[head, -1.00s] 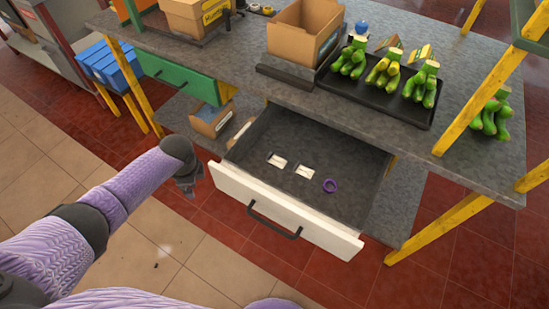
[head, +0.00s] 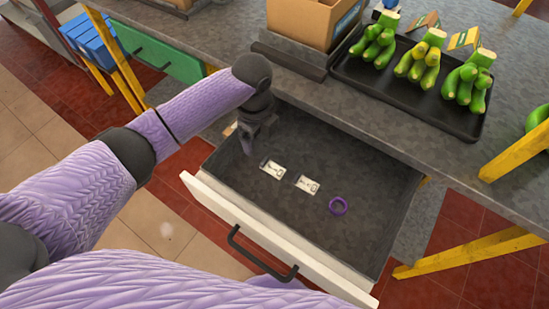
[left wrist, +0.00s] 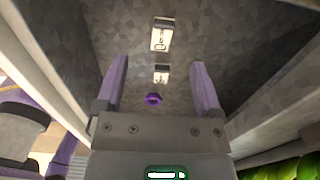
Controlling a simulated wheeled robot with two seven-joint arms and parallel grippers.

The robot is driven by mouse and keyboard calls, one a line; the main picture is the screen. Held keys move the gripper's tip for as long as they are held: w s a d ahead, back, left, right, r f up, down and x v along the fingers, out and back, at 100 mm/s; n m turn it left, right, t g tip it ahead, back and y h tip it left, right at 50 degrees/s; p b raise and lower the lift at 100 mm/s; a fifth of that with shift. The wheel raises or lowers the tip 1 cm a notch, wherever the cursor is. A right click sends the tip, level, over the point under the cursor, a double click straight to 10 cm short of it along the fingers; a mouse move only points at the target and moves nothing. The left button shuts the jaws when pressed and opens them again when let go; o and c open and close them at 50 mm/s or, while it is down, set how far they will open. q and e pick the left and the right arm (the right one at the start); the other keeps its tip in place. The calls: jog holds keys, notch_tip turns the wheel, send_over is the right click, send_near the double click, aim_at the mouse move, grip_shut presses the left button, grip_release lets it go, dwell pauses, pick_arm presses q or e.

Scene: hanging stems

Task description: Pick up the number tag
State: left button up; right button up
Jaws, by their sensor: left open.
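Two small white tags lie flat in the open drawer, a left tag (head: 272,168) and a right tag (head: 307,184). Their dark print is too small to read, so I cannot tell which is the number tag. A purple ring (head: 338,206) lies to their right. My left gripper (head: 247,148) is over the drawer's left part, beside and apart from the left tag. In the left wrist view its fingers (left wrist: 158,65) are open and empty; the near tag (left wrist: 160,36), the far tag (left wrist: 161,74) and the ring (left wrist: 153,99) show beyond them. My right gripper is not in view.
The drawer has a white front (head: 265,240) with a dark handle (head: 260,255). The grey worktop (head: 235,35) overhangs its back. A black tray (head: 400,85) with green banana bunches (head: 467,85) and a cardboard box (head: 305,22) stand on top. A yellow leg (head: 470,251) is at the right.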

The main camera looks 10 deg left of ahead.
aim_at(264, 159)
pick_arm(q)
jog(key=f+b, duration=0.2)
jog(key=f, duration=0.1)
jog(key=f+b, duration=0.1)
jog(key=f, duration=0.2)
jog(key=f+b, duration=0.2)
jog(key=f, duration=0.2)
jog(key=shift+w+d+f+b, duration=0.1)
jog(key=shift+w+d+b, duration=0.1)
jog(key=shift+d+b, duration=0.15)
jog(key=shift+f, duration=0.2)
jog(key=shift+r, duration=0.2)
jog(key=shift+c, duration=1.4)
jog(key=c, duration=0.7)
grip_shut()
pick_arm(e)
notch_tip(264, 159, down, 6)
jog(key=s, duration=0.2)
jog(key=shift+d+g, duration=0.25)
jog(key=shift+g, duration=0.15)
